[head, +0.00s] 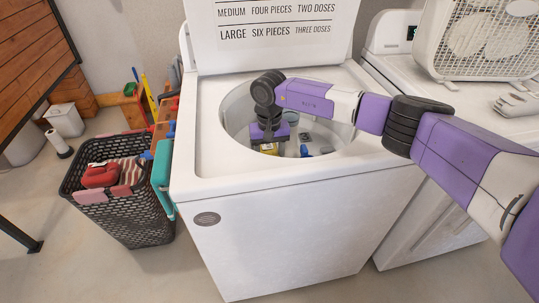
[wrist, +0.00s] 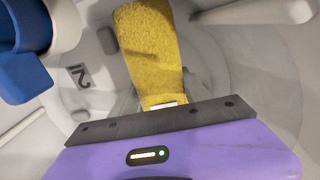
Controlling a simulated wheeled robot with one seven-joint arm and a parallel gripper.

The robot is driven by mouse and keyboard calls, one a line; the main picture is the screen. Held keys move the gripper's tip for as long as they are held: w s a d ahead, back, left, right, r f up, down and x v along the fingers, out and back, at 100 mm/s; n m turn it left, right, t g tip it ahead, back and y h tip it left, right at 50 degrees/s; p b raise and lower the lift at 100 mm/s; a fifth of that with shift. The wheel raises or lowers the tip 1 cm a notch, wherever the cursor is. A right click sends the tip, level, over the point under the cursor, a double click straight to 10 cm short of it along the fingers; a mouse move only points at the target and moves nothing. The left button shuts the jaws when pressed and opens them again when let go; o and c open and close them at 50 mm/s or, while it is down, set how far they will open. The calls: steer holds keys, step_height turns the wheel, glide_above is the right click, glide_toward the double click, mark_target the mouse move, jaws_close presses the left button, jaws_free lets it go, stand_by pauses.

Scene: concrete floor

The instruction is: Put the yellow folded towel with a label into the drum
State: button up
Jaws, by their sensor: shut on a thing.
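The yellow folded towel (wrist: 148,48) fills the upper middle of the wrist view, with a small white label (wrist: 163,105) at its near end. My gripper (wrist: 155,101) is shut on that near end. In the head view my gripper (head: 267,141) points down inside the opening of the top-loading washer, and only a small bit of the towel (head: 269,149) shows below it. The pale drum (head: 238,112) surrounds the gripper, and its wall also shows in the wrist view (wrist: 215,75). Whether the towel touches the drum floor I cannot tell.
Other small items lie in the drum, including a blue one (head: 304,151). A blue object (wrist: 22,48) is close at the wrist view's left. The washer's raised lid (head: 270,50) stands behind. A black basket (head: 120,213) stands left, and a second white machine (head: 430,190) right.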

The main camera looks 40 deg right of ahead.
steer(key=shift+f+b, duration=1.6)
steer(key=shift+f, duration=1)
steer(key=o, duration=1.6)
steer(key=shift+r+p, duration=4.05)
steer(key=shift+r, duration=2.1)
step_height(320, 180, up, 14)
steer(key=p, duration=0.7)
steer(key=shift+f, duration=0.15)
